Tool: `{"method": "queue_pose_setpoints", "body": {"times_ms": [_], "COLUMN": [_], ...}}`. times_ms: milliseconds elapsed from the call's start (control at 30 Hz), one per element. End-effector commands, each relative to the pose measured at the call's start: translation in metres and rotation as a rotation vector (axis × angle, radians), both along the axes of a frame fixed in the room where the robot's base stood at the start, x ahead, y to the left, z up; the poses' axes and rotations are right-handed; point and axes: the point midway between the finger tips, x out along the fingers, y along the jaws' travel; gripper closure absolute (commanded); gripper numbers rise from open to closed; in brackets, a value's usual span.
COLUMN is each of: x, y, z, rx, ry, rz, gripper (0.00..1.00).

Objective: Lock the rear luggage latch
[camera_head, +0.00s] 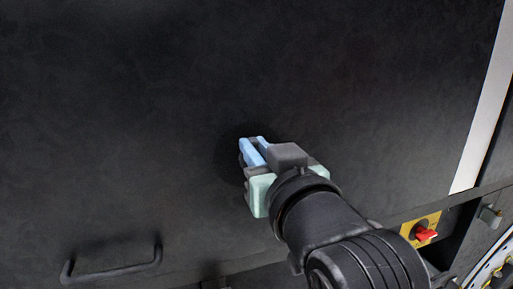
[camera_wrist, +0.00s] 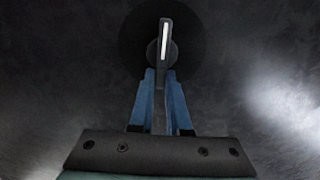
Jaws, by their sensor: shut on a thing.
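The rear luggage latch shows in the wrist view as a dark lever (camera_wrist: 165,45) with a white stripe, over a round black base (camera_wrist: 135,42) on a dark panel. The lever stands upright in that view. My gripper (camera_wrist: 162,85) has its blue fingers on either side of the lever's lower part and is shut on it. In the head view my gripper (camera_head: 253,150) reaches the middle of the dark panel (camera_head: 130,110). There the latch lever is mostly hidden by the fingers, and only a dark round patch shows around them.
A dark bar handle (camera_head: 112,270) sticks out from the panel at the lower left. At the lower right is a red knob (camera_head: 426,234) on a yellow plate. A pale strip (camera_head: 483,110) runs along the panel's right side. The panel around the latch is clear.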

Motion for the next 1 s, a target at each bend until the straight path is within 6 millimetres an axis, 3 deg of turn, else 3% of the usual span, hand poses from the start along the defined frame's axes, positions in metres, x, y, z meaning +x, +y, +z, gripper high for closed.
{"method": "queue_pose_setpoints", "body": {"times_ms": [367,1000], "x": [-0.001,-0.006], "y": [0.004,0.018], "z": [-0.003,-0.011], "rx": [-0.133,-0.691], "ry": [-0.045,-0.229], "rz": [0.0,-0.001], "gripper": [1.0,1.0]}}
